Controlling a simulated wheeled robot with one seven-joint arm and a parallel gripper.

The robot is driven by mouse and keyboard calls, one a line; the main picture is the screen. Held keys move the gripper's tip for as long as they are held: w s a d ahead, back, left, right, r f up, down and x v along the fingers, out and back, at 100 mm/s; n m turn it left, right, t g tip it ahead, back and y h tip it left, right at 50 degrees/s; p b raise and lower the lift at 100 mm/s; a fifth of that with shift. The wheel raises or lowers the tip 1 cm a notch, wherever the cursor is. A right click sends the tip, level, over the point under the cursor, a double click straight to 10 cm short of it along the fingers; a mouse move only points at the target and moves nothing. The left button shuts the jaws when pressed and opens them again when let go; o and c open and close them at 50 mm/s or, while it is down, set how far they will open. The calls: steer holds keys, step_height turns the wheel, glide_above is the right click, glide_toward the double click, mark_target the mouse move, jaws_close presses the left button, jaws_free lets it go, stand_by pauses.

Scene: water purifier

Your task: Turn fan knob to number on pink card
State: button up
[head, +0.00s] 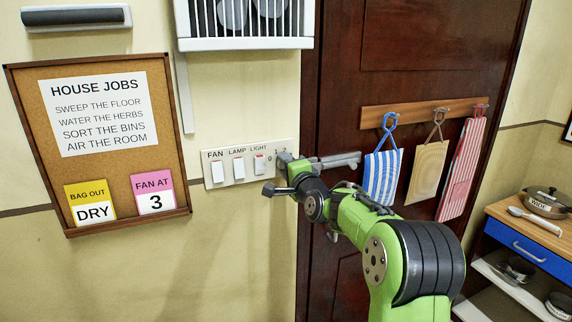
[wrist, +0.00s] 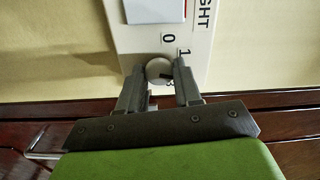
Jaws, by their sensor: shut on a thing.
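The pink card (head: 153,193) on the cork board reads "FAN AT 3". The white wall panel (head: 225,183) carries three rocker switches labelled FAN, LAMP and LIGHT. At its right end my gripper (head: 284,163) meets the panel and covers most of the knob from the head view. The printed numbers 0 and 1 show beside the knob. A small dark mark shows near the right finger; the knob's setting is hard to tell.
Several hanging things, including a blue striped one (head: 382,177), are on a rack. A white vent (head: 244,25) is above. A yellow card (head: 90,203) reads "BAG OUT DRY".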

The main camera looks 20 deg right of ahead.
steer(key=shift+f+m+p, duration=0.2)
steer(key=shift+m+p, duration=2.05)
steer(key=shift+m, duration=2.75)
steer(key=o, duration=1)
steer(key=shift+o, duration=0.2)
steer(key=s+b, duration=0.2)
steer(key=s, duration=1.3)
steer(key=shift+s, duration=0.4)
